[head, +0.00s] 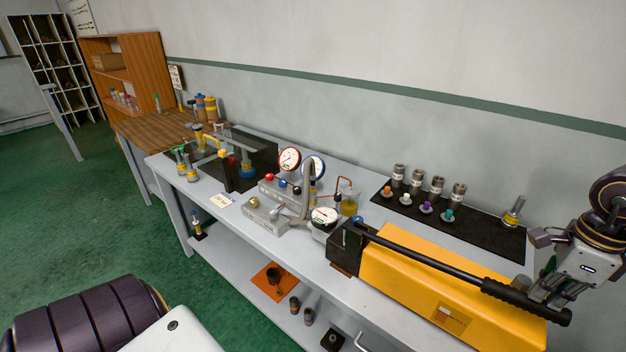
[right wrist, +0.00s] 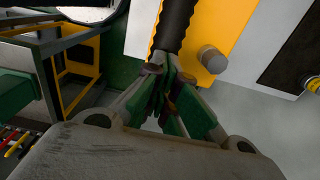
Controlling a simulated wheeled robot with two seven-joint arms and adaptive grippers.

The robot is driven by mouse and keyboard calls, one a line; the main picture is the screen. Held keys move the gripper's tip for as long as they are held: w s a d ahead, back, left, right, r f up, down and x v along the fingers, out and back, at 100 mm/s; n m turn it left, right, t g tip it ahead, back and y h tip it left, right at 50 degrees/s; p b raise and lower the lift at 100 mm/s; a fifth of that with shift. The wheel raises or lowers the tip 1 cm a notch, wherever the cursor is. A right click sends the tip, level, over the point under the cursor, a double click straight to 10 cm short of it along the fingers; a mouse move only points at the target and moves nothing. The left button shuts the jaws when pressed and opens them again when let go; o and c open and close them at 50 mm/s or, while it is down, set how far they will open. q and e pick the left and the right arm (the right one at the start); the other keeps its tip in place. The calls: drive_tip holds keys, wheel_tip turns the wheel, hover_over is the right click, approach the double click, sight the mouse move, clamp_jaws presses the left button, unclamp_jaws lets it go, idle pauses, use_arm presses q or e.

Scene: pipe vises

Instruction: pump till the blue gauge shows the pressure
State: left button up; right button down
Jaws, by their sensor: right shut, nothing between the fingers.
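The yellow hand pump (head: 420,285) lies on the grey bench. Its long black lever (head: 430,258) runs low along the top and ends in a ribbed black grip (head: 525,298). The blue-rimmed gauge (head: 319,168) stands at the bench's middle, partly hidden by a grey hose; its reading is too small to tell. My right gripper (head: 541,289) is at the grip end of the lever. In the right wrist view its fingers (right wrist: 172,82) are together, right at the end of the black grip (right wrist: 174,25), with nothing held between them. My left gripper is out of view.
A red-rimmed gauge (head: 289,159) and a black-rimmed gauge (head: 323,217) stand near the blue one. A black mat (head: 480,232) with several fittings lies behind the pump. A lower shelf (head: 245,262) holds loose parts. The wall is close behind the bench.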

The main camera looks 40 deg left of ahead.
sight(540, 310)
drive_tip(key=shift+f, duration=0.15)
drive_tip(key=shift+d+f+b, duration=0.15)
drive_tip(key=shift+f+b, duration=0.75)
drive_tip(key=shift+f, duration=0.1)
drive_tip(key=shift+d+f+b, duration=0.1)
drive_tip(key=shift+f+b, duration=0.8)
drive_tip(key=shift+f, duration=0.1)
drive_tip(key=shift+d+f, duration=0.1)
drive_tip(key=shift+f, duration=0.2)
